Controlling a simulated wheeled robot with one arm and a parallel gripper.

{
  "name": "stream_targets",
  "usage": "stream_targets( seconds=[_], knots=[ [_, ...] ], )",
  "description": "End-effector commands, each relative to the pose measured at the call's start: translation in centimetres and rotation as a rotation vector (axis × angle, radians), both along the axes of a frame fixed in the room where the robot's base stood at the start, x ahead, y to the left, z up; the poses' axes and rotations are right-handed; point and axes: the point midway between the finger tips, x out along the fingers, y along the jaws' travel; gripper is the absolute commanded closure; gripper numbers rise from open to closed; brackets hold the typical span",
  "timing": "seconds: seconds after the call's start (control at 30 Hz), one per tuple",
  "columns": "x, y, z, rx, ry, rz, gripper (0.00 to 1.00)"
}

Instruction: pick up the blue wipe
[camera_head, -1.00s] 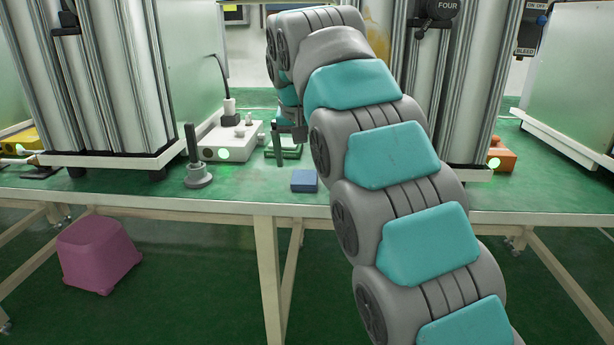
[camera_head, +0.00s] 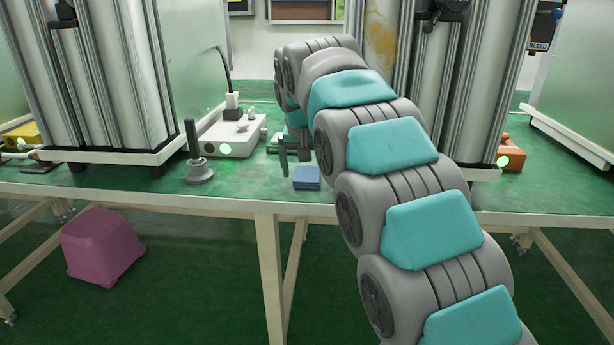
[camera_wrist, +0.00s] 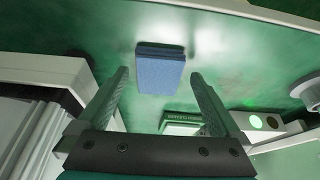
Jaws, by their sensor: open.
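The blue wipe (camera_head: 307,178) is a small folded blue block lying flat on the green tabletop near its front edge. It also shows in the wrist view (camera_wrist: 160,72), near the top centre, ahead of and between my open fingers. My gripper (camera_wrist: 159,82) is open and empty. In the head view my gripper (camera_head: 290,160) hangs just behind and to the left of the wipe, fingers pointing down. It is partly hidden by my arm. I see no contact with the wipe.
A grey post on a round base (camera_head: 198,168) stands left of the wipe. A white box with a green light (camera_head: 230,138) is behind it. Tall metal columns stand left and right. An orange box (camera_head: 508,157) is at the right.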

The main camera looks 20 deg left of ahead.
Motion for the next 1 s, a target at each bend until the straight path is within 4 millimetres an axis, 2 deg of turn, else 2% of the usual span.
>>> stream_targets(
  seconds=[0.1, 0.33, 1.0],
  knots=[
    [0.41, 0.03, -1.38, -0.003, 0.006, -0.002, 0.00],
    [0.53, 0.07, -1.48, -0.001, 0.003, -0.001, 0.00],
    [0.53, 0.08, -1.44, -0.001, 0.002, 0.000, 0.75]
  ],
)
